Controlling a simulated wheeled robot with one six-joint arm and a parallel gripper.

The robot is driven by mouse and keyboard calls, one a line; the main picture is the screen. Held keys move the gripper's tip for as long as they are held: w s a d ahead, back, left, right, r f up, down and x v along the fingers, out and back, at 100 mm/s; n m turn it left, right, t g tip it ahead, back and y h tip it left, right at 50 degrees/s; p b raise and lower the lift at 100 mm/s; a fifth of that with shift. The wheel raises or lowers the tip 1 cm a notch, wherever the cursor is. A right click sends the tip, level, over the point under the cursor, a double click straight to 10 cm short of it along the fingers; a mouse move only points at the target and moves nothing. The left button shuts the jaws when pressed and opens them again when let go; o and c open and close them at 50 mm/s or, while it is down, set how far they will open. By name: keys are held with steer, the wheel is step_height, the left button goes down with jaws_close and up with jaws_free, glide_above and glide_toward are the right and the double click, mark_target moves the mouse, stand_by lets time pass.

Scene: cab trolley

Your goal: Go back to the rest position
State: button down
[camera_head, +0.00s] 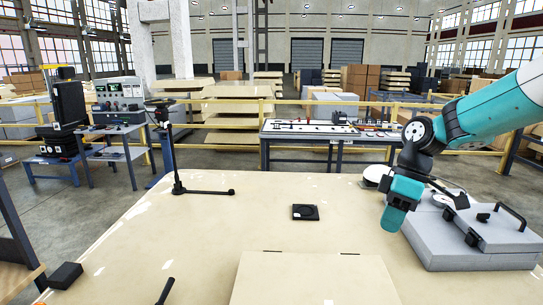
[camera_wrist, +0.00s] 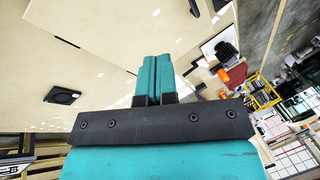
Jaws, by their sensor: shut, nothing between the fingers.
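My gripper (camera_wrist: 154,80) is shut and empty in the wrist view, its two teal fingers side by side. In the head view my teal gripper (camera_head: 393,216) hangs over the right part of the cream table (camera_head: 200,240), near the grey case. I cannot tell from the head view how far above the table it is. A small black square device (camera_head: 305,212) lies on the table left of my gripper. It also shows at the left of the wrist view (camera_wrist: 62,95).
A grey case (camera_head: 470,240) with black latches and handle stands close on the right. A black stand (camera_head: 179,170) rises at the table's far left, and a black block (camera_head: 65,276) lies near left. Yellow railings (camera_head: 225,120) and a tool bench (camera_head: 330,131) are behind. The table's middle is largely clear.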

steer(key=s+a+f+m+b, duration=0.1)
steer(key=s+a+b, duration=0.1)
steer(key=s, duration=0.6)
steer(key=s+a+f+m+t+b, duration=0.1)
steer(key=s+a, duration=0.3)
steer(key=s, duration=0.4)
steer(key=s+a+f+m+t+b, duration=0.1)
steer(key=s+a+m+b, duration=0.2)
steer(key=s, duration=0.6)
steer(key=shift+a+f+y+b, duration=0.25)
steer(key=shift+a+y+b, duration=0.1)
steer(key=shift+b, duration=0.2)
steer(key=c, duration=1.8)
jaws_free()
steer(key=shift+c, duration=0.2)
